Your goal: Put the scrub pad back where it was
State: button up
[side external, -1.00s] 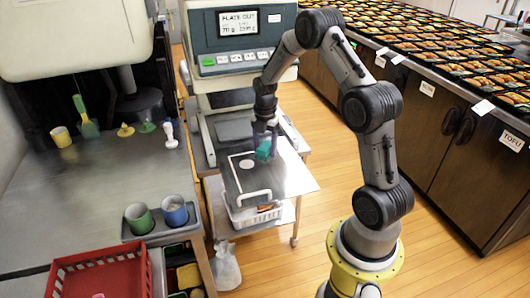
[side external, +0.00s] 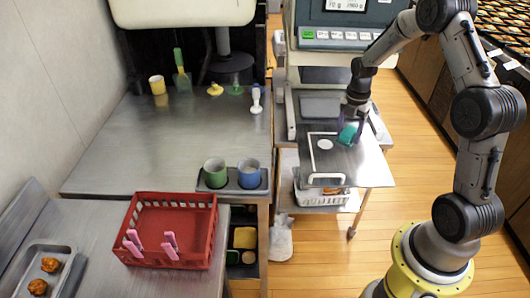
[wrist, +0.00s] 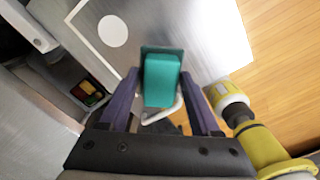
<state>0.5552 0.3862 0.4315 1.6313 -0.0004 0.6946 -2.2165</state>
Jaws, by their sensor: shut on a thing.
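The scrub pad is a teal block (side external: 347,135) held over the metal top of the cart, to the right of a white circle (side external: 325,144). My gripper (side external: 352,120) is shut on it from above. In the wrist view the pad (wrist: 162,84) sits between the two dark fingers of my gripper (wrist: 160,76). I cannot tell whether its underside touches the metal top. An open shelf unit below the bench holds a yellow block (side external: 244,237) and green ones, partly hidden by the bench edge.
A red basket (side external: 172,197) with pink clips stands at front left. Green (side external: 215,172) and blue (side external: 249,173) cups sit in a dark holder. A white handle bar (side external: 327,178) rises at the cart's front edge. The steel bench (side external: 170,145) has a wide clear area.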

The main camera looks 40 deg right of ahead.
jog(key=w+a+r+n, duration=0.2)
jog(key=a+r+n, duration=0.3)
jog(key=a, duration=0.7)
jog(key=w+a+r+n, duration=0.25)
jog(key=a+r, duration=0.45)
jog(key=a, duration=0.5)
send_over(253, 154)
jog(key=s, duration=0.1)
jog(key=shift+n, duration=0.25)
notch_tip(253, 154, down, 9)
jog(key=shift+w+f, duration=0.45)
jog(key=shift+f, duration=0.2)
jog(key=shift+w+f, duration=0.1)
jog(key=shift+f, duration=1.45)
jog(key=shift+f, duration=0.1)
jog(key=o, duration=1.2)
jog(key=shift+f, duration=0.1)
